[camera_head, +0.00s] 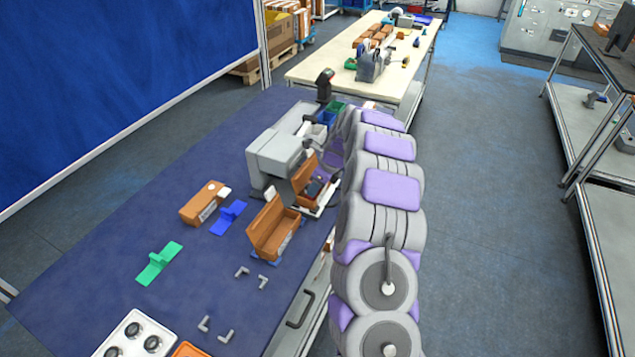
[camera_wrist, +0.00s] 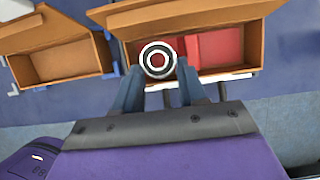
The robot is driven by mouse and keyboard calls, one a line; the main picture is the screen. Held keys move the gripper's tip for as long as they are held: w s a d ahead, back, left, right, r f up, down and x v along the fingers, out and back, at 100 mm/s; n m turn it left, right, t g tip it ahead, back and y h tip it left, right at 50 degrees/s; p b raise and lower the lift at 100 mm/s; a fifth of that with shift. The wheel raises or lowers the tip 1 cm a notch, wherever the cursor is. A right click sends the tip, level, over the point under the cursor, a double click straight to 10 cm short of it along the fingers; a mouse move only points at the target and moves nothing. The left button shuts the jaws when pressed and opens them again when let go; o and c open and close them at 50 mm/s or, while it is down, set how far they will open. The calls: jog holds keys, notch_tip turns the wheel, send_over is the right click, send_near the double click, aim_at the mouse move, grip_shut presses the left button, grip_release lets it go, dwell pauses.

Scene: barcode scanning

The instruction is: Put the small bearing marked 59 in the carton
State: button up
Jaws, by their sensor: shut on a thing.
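My gripper (camera_wrist: 160,75) is shut on a small round bearing (camera_wrist: 158,59), a pale metal ring with a dark inner race. Its marking is not readable. In the wrist view the bearing appears over the front part of an open brown carton (camera_wrist: 262,35) with red inside. A second open carton (camera_wrist: 102,55) lies to its left and looks empty. In the head view the open cartons are the nearer one (camera_head: 262,222) and the farther one (camera_head: 299,172), beside a grey machine (camera_head: 275,160). My arm hides most of my gripper there, and the bearing cannot be made out.
A closed brown box (camera_head: 200,200), a blue holder (camera_head: 229,217) and a green holder (camera_head: 158,263) lie on the blue table. Several grey pipe elbows (camera_head: 243,272) lie in front. A white tray (camera_head: 118,335) of bearings is at the near edge. The table's left side is clear.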

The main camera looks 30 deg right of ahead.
jog(key=shift+a, duration=0.1)
jog(key=o, duration=0.8)
jog(key=shift+c, duration=0.2)
jog(key=o, duration=0.4)
jog(key=shift+d, duration=0.25)
jog(key=shift+r, duration=0.3)
jog(key=p+v, duration=0.3)
jog(key=v, duration=1.3)
jog(key=shift+s+d+r+p, duration=0.2)
jog(key=shift+r+p, duration=0.05)
jog(key=shift+p, duration=0.05)
